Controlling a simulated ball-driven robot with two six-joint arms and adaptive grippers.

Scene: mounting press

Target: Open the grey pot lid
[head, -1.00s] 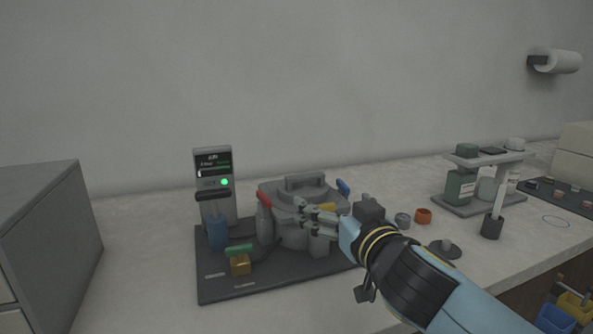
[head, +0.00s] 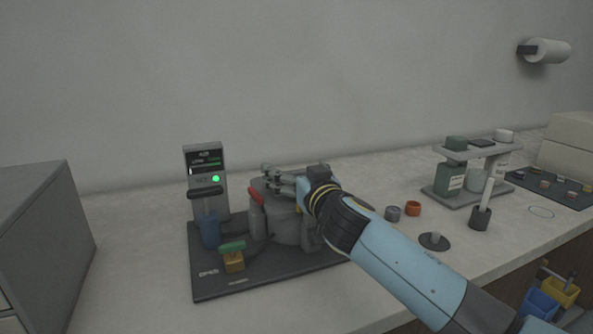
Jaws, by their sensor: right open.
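The grey pot (head: 277,222) stands on a dark base plate (head: 224,286). Its grey lid (head: 258,189) is on top, mostly hidden behind my right gripper. A red clip (head: 256,197) is at the pot's left side. My right gripper (head: 270,176) is open, with its fingers at the top of the lid where the handle was seen. I cannot tell whether the fingers touch the handle. My left gripper is not in view.
A control post (head: 205,180) with a green light and a blue cylinder (head: 210,230) stand left of the pot. A brass block (head: 234,262) is in front. Grey (head: 392,213) and orange (head: 413,208) rings, a dark disc with a knob (head: 433,241) and a stand (head: 470,152) lie right. A grey cabinet (head: 55,235) is far left.

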